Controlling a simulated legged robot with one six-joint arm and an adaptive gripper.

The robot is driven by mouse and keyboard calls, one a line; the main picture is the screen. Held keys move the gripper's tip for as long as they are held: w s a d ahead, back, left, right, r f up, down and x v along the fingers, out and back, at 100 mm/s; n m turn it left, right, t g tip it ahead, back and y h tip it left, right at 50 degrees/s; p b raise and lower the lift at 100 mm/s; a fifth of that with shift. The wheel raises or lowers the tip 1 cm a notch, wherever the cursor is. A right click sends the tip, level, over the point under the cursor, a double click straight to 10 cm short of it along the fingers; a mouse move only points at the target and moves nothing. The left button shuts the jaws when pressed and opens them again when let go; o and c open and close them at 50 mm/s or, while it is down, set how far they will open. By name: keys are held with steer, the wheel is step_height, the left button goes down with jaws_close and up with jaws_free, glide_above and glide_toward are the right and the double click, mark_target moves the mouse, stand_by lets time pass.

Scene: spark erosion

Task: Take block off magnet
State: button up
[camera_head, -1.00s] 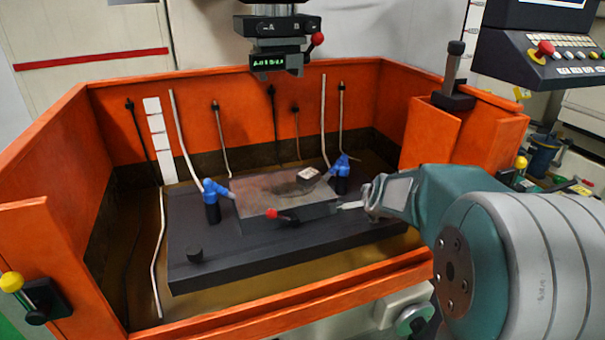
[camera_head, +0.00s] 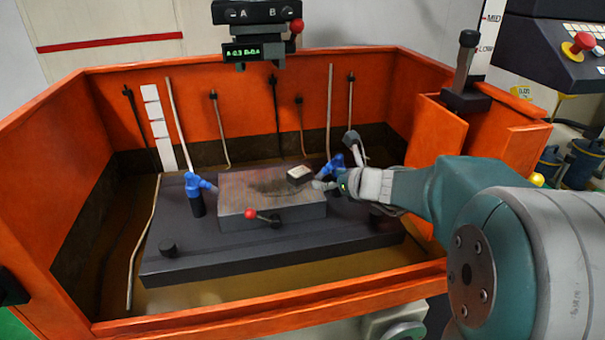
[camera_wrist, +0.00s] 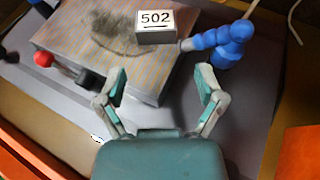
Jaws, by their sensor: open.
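The block (camera_head: 300,174) is small, with a pale top, and sits on the right part of the magnet (camera_head: 270,213), a grey slab on the dark table. In the wrist view the block (camera_wrist: 154,27) has a white top marked 502 and rests at the edge of the striped magnet top (camera_wrist: 85,35). My gripper (camera_wrist: 163,82) is open and empty, its two fingers apart, short of the block. In the head view my gripper (camera_head: 326,185) is just right of the block, partly hidden by the blue nozzle and its own wrist.
A blue nozzle (camera_wrist: 228,45) stands close to the right of the block. Another blue nozzle (camera_head: 196,196) is at the magnet's left. A red-knobbed lever (camera_head: 262,217) is on the magnet's front. Orange tank walls (camera_head: 250,100) surround the table; a machine head (camera_head: 256,30) hangs above.

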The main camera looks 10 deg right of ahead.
mark_target(305, 174)
steer(key=x, duration=0.3)
steer(key=a+x, duration=0.1)
steer(key=x, duration=0.1)
steer(key=shift+w+a, duration=0.15)
steer(key=shift+a, duration=0.15)
steer(key=shift+w+f, duration=0.25)
steer(key=shift+w, duration=0.3)
steer(key=x, duration=0.3)
steer(key=shift+w+d+f, duration=0.2)
steer(key=shift+w+d, duration=0.1)
steer(key=shift+w+a, duration=0.2)
steer(key=shift+a, duration=0.3)
steer(key=c, duration=0.7)
steer(key=shift+c, duration=1.4)
steer(key=shift+d, duration=0.2)
